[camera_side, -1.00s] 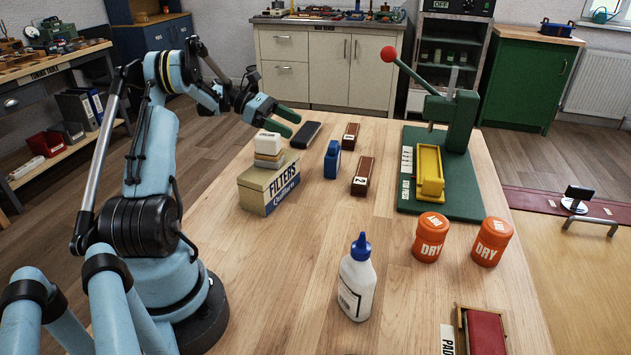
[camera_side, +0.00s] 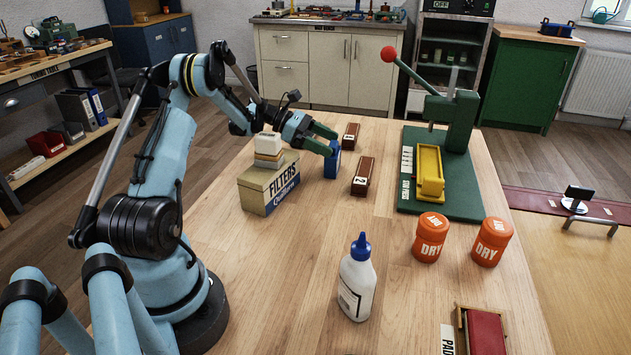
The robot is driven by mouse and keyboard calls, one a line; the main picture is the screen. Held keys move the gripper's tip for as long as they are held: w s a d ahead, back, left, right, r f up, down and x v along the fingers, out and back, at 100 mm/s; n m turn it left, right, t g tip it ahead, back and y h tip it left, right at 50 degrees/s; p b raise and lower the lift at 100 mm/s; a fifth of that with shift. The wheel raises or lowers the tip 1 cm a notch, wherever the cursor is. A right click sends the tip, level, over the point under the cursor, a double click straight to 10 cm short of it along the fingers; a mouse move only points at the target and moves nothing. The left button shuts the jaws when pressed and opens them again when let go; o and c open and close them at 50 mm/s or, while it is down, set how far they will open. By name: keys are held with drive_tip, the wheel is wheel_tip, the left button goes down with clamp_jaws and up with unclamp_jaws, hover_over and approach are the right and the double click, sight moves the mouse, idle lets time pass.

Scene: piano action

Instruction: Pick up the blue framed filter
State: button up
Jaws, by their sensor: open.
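The blue framed filter (camera_side: 333,165) stands upright on the wooden table, right of the filters box. Its upper part is partly covered by my gripper. My gripper (camera_side: 331,142) has green fingers and is open. Its fingertips are at the top of the filter, one on the far side and one on the near side in the picture. I cannot tell whether they touch it.
The tan filters box (camera_side: 270,188) with small blocks stacked on it (camera_side: 268,146) stands just left of the filter. Two brown blocks, one (camera_side: 350,135) behind and one (camera_side: 362,176) to the right, are close by. A glue bottle (camera_side: 357,285) and orange jars (camera_side: 430,238) stand nearer.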

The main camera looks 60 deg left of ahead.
drive_tip(key=shift+w+d+f, duration=0.2)
drive_tip(key=shift+w+d, duration=0.1)
drive_tip(key=shift+w, duration=0.05)
drive_tip(key=c, duration=1.2)
drive_tip(key=shift+o, duration=0.2)
drive_tip(key=shift+r, duration=0.1)
